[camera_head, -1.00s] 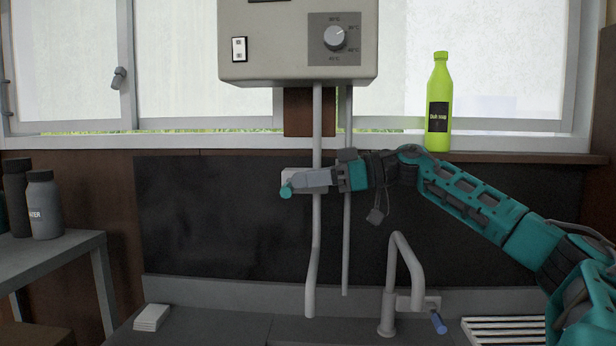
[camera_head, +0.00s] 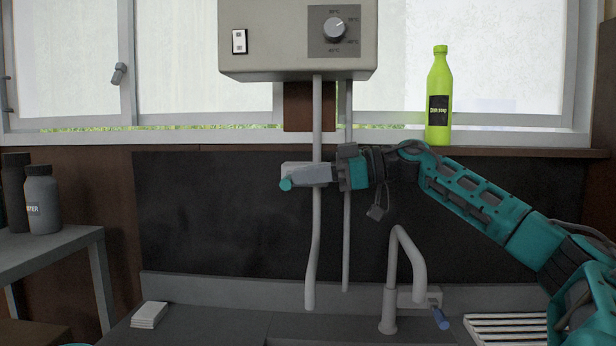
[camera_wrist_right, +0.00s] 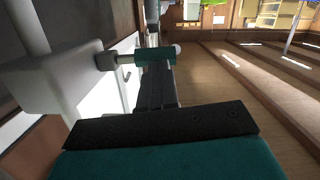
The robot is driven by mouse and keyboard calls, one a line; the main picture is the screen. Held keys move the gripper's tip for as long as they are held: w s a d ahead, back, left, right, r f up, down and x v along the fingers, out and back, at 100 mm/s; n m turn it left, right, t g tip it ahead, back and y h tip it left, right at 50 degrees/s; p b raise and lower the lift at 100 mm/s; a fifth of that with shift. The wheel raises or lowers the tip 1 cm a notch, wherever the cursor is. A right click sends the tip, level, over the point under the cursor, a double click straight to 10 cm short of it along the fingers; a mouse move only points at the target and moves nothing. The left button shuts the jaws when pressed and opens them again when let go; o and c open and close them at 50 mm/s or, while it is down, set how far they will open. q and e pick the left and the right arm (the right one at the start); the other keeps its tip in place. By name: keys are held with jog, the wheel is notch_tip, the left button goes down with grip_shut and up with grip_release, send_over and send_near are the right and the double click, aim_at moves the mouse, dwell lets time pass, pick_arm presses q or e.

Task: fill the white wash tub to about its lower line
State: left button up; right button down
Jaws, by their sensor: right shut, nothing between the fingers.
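The white wash tub shows in neither current view, so its lower line and water level are hidden. A grey water heater (camera_head: 290,55) with a round dial (camera_head: 335,28) hangs on the wall. A grey pipe (camera_head: 314,240) runs down from it and ends above the counter. A pale valve box (camera_head: 291,168) sits at the pipe, with a teal-ended handle (camera_head: 286,184). My right gripper (camera_head: 316,175) is shut and empty, its fingertips close beside this handle. The handle also shows in the right wrist view (camera_wrist_right: 155,57), by the fingertips; contact is unclear. My left gripper is out of view.
A curved tap (camera_head: 393,280) with a blue-ended lever stands on the counter, left of a slatted rack (camera_head: 505,328). A white stack (camera_head: 149,315) lies at left. A green dish soap bottle (camera_head: 439,100) is on the sill. Dark bottles (camera_head: 42,205) stand on a side table.

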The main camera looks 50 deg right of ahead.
pick_arm(q)
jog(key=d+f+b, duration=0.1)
jog(key=b, duration=0.2)
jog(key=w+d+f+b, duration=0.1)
jog(key=b, duration=0.1)
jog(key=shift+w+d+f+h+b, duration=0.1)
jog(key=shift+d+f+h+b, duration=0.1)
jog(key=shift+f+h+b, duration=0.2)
pick_arm(e)
notch_tip(320, 180, down, 3)
jog(key=n, duration=0.3)
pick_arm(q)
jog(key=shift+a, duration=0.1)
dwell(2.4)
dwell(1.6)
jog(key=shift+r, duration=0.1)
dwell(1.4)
